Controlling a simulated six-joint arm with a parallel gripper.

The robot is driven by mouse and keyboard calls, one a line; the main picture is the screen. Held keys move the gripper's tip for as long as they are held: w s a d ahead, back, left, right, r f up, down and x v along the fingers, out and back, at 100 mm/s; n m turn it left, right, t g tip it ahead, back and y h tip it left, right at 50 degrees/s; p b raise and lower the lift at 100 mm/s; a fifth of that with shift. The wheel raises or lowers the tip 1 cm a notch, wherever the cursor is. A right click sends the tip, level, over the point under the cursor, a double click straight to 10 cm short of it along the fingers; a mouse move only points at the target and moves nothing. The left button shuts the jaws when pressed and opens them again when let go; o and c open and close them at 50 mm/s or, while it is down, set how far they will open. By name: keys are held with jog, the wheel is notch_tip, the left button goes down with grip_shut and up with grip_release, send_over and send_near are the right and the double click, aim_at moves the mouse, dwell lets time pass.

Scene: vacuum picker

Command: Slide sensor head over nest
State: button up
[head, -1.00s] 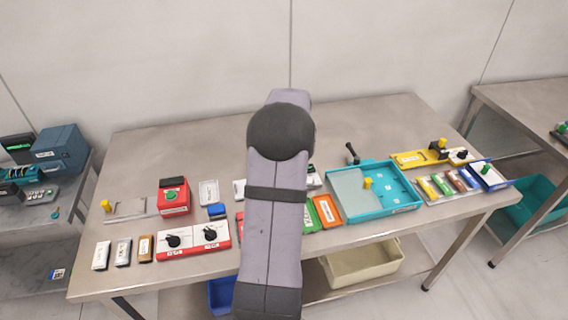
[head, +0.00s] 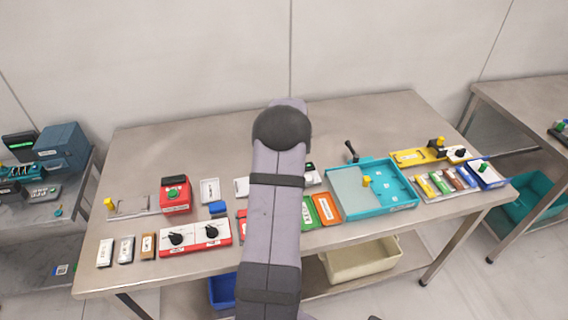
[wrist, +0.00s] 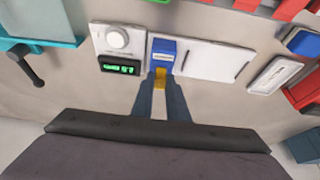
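A yellow tab (wrist: 160,78) sticks out from the block toward me. My gripper (wrist: 160,80) has one finger on each side of this tab, and both appear to touch it. No separate nest can be made out. In the head view my arm hides the gripper and the block; a white edge of the plate (head: 241,187) shows beside it.
A white unit with a round knob and a lit green display (wrist: 118,45) stands directly beside the block. A teal tray (head: 400,205) lies to the right in the head view, and a red box with a green button (head: 174,195) to the left. The table's back strip is clear.

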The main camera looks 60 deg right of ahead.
grip_shut()
jog(key=w+a, duration=0.7)
jog(key=shift+w+a, duration=0.3)
jog(key=shift+w, duration=0.05)
jog(key=o, duration=0.7)
grip_release()
jog(key=shift+w+a, duration=0.1)
jog(key=shift+a, duration=0.05)
jog(key=shift+c, duration=0.2)
jog(key=shift+b, duration=0.3)
jog(key=shift+r, duration=0.1)
jog(key=b+v, duration=0.2)
jog(key=v, duration=0.5)
